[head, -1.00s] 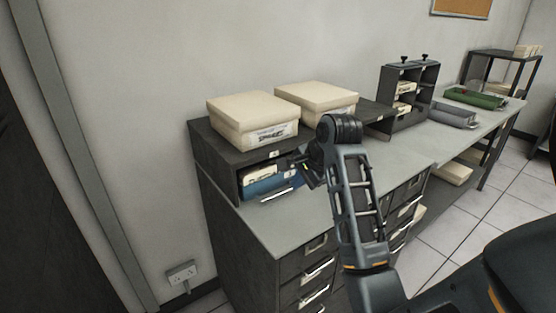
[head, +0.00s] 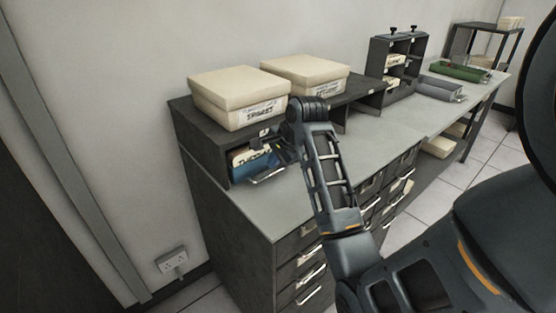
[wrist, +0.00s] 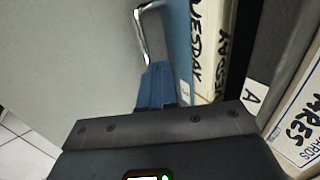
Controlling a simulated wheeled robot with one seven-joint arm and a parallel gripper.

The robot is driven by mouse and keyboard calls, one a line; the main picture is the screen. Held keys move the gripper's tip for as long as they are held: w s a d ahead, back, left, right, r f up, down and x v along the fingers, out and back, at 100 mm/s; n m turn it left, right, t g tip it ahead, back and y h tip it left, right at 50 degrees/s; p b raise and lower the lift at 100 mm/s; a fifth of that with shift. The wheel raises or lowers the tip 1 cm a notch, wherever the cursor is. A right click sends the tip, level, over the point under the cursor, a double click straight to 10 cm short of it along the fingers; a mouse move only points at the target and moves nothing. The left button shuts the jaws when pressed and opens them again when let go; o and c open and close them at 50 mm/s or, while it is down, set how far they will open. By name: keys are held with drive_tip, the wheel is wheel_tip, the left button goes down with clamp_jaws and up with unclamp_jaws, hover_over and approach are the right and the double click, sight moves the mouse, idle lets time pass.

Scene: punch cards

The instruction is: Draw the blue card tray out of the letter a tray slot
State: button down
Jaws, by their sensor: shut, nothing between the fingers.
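The blue card tray (head: 239,171) sits in the left slot of the dark shelf unit, holding cream cards with black lettering. Its silver handle (head: 268,176) sticks out at the front. In the wrist view the blue tray (wrist: 180,38) stands beside the cards, with the handle (wrist: 146,35) to its left and a white letter A label (wrist: 253,97) to the right. My gripper (head: 277,151) is shut and empty, close in front of the slot and just above the handle.
Two cream lidded boxes (head: 238,95) stand on top of the shelf unit (head: 200,128). The grey counter (head: 262,212) in front is clear. Drawers with handles lie below the counter.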

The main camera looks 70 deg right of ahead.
sight(312, 210)
drive_tip(key=shift+w+d+f+b, duration=0.1)
drive_tip(key=shift+f+b, duration=0.1)
drive_tip(key=shift+f, duration=0.15)
drive_tip(key=shift+w+d+f+b, duration=0.1)
drive_tip(key=shift+f+b, duration=0.1)
drive_tip(key=shift+f, duration=0.15)
drive_tip(key=shift+x, duration=1.7)
drive_tip(key=shift+w, duration=0.15)
drive_tip(key=shift+r, duration=0.1)
drive_tip(key=shift+s+a+p, duration=0.5)
drive_tip(key=shift+s+p, duration=0.05)
drive_tip(key=shift+s, duration=0.25)
drive_tip(key=shift+s+a+p, duration=0.45)
drive_tip(key=shift+s+p, duration=0.05)
drive_tip(key=shift+s, duration=0.3)
drive_tip(key=shift+s+a+p, duration=0.5)
drive_tip(key=shift+s+p, duration=0.05)
drive_tip(key=shift+s, duration=0.25)
drive_tip(key=shift+s+a, duration=1.15)
drive_tip(key=shift+s, duration=0.8)
drive_tip(key=shift+s+a, duration=1.2)
drive_tip(key=shift+s, duration=0.7)
drive_tip(key=shift+s+a, duration=1.15)
drive_tip(key=shift+s, duration=0.8)
